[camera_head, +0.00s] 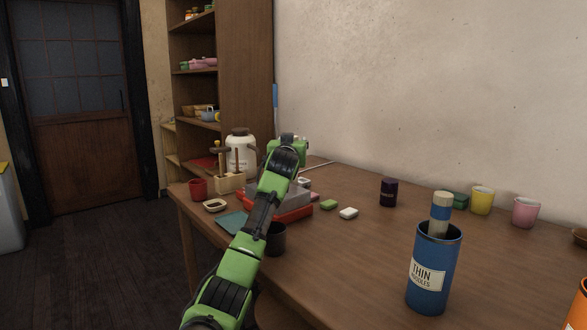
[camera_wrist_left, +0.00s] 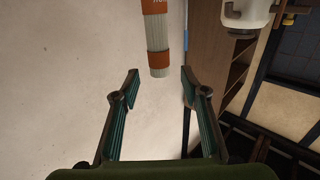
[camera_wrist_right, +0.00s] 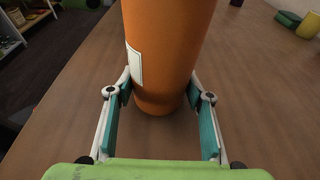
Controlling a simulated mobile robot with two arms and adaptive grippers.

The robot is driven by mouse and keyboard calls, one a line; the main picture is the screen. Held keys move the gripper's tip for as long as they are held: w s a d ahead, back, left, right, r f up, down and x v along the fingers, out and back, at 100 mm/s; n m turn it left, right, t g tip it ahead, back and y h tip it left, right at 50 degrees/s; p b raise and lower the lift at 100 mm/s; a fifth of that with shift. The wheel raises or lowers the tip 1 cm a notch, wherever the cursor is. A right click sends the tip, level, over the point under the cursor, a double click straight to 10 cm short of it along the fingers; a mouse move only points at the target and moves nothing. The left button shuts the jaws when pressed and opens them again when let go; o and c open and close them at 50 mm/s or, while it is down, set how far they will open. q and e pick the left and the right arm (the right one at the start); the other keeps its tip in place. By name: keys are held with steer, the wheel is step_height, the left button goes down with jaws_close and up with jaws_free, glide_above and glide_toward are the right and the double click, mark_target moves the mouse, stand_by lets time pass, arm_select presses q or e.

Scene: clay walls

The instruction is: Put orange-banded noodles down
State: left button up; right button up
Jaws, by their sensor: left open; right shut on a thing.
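The orange-banded noodles (camera_wrist_left: 158,32), a pale bundle with orange bands, show in the left wrist view. Their near end lies between and just ahead of the fingertips of my left gripper (camera_wrist_left: 160,74), with a gap on both sides. That gripper is open. In the head view my left arm reaches over the table, and I cannot make out the bundle there. My right gripper (camera_wrist_right: 160,88) is shut on an orange canister (camera_wrist_right: 168,45) with a pale label, upright at the wooden table. The canister (camera_head: 578,308) is cut off at the head view's right edge.
A blue canister (camera_head: 428,285) labelled thin noodles holds a blue-banded bundle (camera_head: 440,217). A dark jar (camera_head: 388,192), yellow cup (camera_head: 481,201) and pink cup (camera_head: 525,212) stand farther back. A red tray (camera_head: 290,214) and a white jar (camera_head: 240,148) are near my left arm. The table's middle is mostly clear.

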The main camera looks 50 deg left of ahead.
arm_select(q)
steer(key=shift+x, duration=2.45)
steer(key=shift+f, duration=0.2)
steer(key=shift+c, duration=0.4)
jaws_close()
